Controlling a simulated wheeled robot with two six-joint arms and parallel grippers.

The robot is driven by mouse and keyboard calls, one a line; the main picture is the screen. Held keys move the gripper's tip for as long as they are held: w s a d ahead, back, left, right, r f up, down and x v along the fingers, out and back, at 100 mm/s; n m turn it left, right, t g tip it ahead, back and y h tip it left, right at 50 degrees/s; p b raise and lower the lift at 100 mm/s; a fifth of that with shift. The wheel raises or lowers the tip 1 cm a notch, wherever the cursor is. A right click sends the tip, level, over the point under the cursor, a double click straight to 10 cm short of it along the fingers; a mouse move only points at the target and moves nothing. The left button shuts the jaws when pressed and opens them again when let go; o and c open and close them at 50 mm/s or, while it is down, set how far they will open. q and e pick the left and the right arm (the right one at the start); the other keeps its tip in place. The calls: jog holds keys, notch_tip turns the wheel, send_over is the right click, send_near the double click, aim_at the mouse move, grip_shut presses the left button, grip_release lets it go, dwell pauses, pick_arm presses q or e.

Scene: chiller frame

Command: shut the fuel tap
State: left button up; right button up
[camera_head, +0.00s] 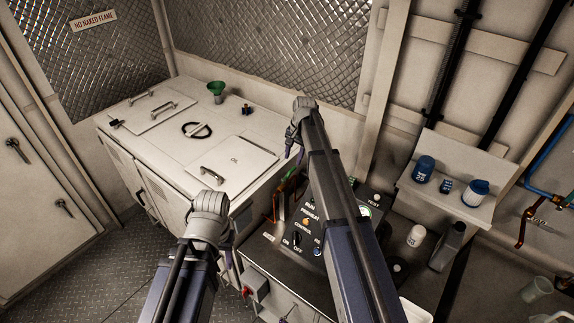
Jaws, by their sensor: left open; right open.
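No label marks the fuel tap, so I cannot tell for sure which fitting it is. A small dark blue tap-like fitting (247,109) stands on top of the white cabinet, beside a green funnel (216,91). A pipe with a red lever (523,232) runs along the right wall. My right gripper (294,150) is open, over the cabinet's right edge, above a small green and orange fitting (287,184) that is partly hidden. My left gripper (228,256) is open at the cabinet's front right corner, left of the control panel. Neither gripper visibly holds anything.
The white cabinet (165,140) has hatches with raised handles on top. The black control panel (303,239) is partly covered by my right arm. A red switch (248,291) sits below it. A shelf (446,197) at right holds blue-labelled containers. Floor at left is clear.

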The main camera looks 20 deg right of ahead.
aim_at(290, 171)
jog(key=shift+f, duration=0.15)
jog(key=f+b, duration=0.5)
jog(key=a+f+b, duration=0.1)
jog(key=f+b, duration=0.1)
jog(key=b, duration=0.1)
jog(key=shift+w+f, duration=0.3)
jog(key=shift+w, duration=0.1)
grip_shut()
dwell(1.2)
